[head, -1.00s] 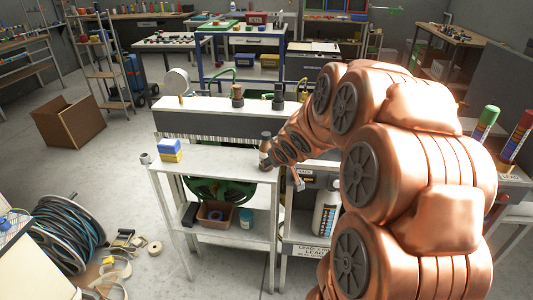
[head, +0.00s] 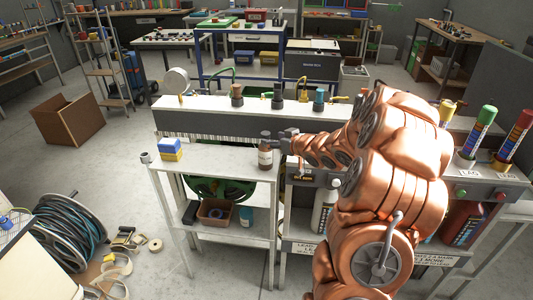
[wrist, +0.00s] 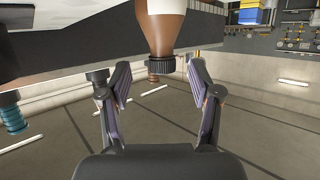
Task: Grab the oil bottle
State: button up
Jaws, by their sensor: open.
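The oil bottle is taken to be the small brown bottle (head: 265,155) with a white label and dark cap. It stands upright at the right end of the white shelf table (head: 215,165). In the wrist view, which looks upside down, the bottle (wrist: 166,35) hangs cap downward from the top edge. My gripper (head: 277,142) is at the bottle's right side, near its cap. In the wrist view my gripper (wrist: 158,76) is open, its fingers apart, with the cap appearing between the fingertips, nearer the right one. Contact cannot be told.
A blue and yellow block (head: 171,150) sits at the table's left. A grey bench (head: 210,122) with fittings and a round gauge (head: 177,80) runs behind. A hose reel (head: 70,230) stands on the floor at left.

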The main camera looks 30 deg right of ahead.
aim_at(268, 138)
jog(key=p+x, duration=0.1)
jog(key=x, duration=0.2)
jog(key=shift+w+a, duration=0.2)
jog(key=shift+w, duration=0.1)
jog(key=shift+x, duration=0.8)
grip_shut()
